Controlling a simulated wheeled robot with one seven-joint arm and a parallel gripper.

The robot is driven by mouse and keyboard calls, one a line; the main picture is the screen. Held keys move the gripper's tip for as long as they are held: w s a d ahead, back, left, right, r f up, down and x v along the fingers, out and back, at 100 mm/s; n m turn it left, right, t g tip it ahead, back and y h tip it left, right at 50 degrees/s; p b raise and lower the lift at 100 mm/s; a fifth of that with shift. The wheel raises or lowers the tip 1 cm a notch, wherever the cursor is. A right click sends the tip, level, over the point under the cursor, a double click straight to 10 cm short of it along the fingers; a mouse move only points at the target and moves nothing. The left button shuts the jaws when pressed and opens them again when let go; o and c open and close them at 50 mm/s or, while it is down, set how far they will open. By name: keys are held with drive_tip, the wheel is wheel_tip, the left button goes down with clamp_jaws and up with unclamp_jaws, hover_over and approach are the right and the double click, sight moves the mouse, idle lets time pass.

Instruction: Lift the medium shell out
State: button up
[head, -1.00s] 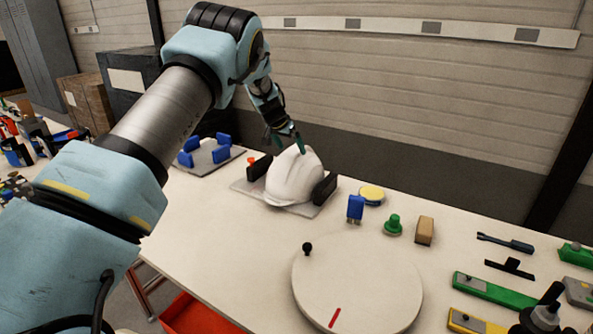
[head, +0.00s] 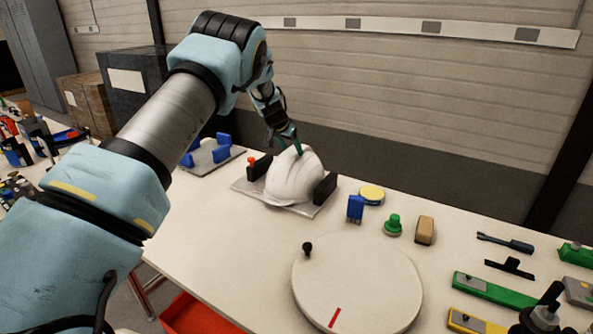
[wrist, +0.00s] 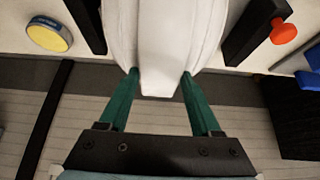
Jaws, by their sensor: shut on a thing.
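The white helmet shell (head: 292,180) sits between two black blocks, the right one (head: 325,189) and the left one (head: 259,167), on a grey plate (head: 243,190). My gripper (head: 290,146) reaches it from above and behind, with its green fingers at the top of the shell. In the wrist view my gripper (wrist: 160,76) has one finger on each side of the raised central ridge of the shell (wrist: 160,45), shut on it. The shell's underside is hidden, so I cannot tell whether it still touches the plate.
A red knob (head: 252,160) stands by the left block. A plate with blue blocks (head: 222,152) lies further left. Right of the shell are a blue block (head: 355,207), a yellow-topped disc (head: 372,193) and a green knob (head: 393,224). A round white turntable (head: 357,285) lies in front.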

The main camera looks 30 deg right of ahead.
clamp_jaws()
drive_tip(key=shift+r+p, duration=1.65)
drive_tip(key=shift+r, duration=5.4)
